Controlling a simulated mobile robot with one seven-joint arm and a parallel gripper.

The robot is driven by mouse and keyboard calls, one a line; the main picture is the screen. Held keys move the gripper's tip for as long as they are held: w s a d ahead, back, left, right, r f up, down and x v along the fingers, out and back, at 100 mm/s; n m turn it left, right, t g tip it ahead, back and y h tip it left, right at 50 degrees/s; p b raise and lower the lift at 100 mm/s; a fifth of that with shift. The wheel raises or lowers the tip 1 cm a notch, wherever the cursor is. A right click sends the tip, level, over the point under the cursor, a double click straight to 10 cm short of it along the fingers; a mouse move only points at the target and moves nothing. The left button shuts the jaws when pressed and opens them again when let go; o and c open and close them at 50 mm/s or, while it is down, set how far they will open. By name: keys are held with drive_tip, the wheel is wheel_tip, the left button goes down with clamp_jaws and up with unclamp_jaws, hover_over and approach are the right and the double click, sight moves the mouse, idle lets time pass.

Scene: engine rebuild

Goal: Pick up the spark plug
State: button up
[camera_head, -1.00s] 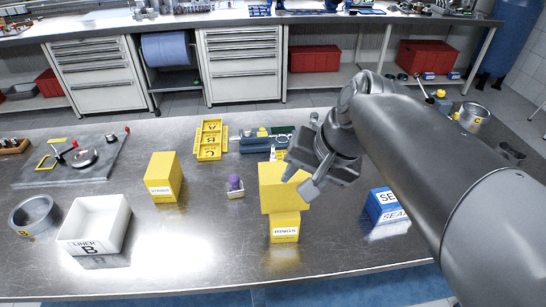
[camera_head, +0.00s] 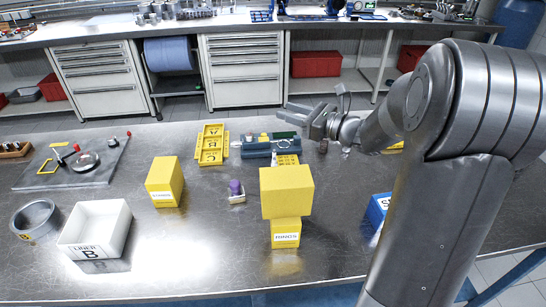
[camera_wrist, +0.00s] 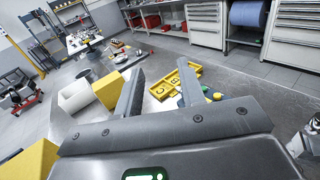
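I cannot make out a spark plug for certain in either view. A small dark and metallic item (camera_head: 323,147) stands on the bench below my gripper in the head view, too small to identify. A shiny metallic part (camera_wrist: 305,142) shows at the right edge of the wrist view, and I cannot tell what it is. My gripper (camera_head: 315,100) is above the back of the bench, right of the blue-grey holder (camera_head: 258,149). In the wrist view its two fingers (camera_wrist: 160,85) are apart with nothing between them.
Yellow stacked boxes (camera_head: 287,190) stand at the front middle. Another yellow box (camera_head: 165,182), a white liner bin (camera_head: 95,228), a metal ring (camera_head: 36,220) and a yellow lettered tray (camera_head: 212,145) are further left. A small white holder with a purple top (camera_head: 236,191) sits mid-bench. A blue box (camera_head: 378,210) is partly behind my arm.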

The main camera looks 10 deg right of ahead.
approach(274, 152)
drive_tip(key=w+a, duration=0.1)
drive_tip(key=w+a+f, duration=0.1)
drive_tip(key=w+a, duration=0.1)
drive_tip(key=a, duration=0.1)
drive_tip(key=shift+w+f, duration=0.3)
drive_tip(key=x, duration=0.5)
clamp_jaws()
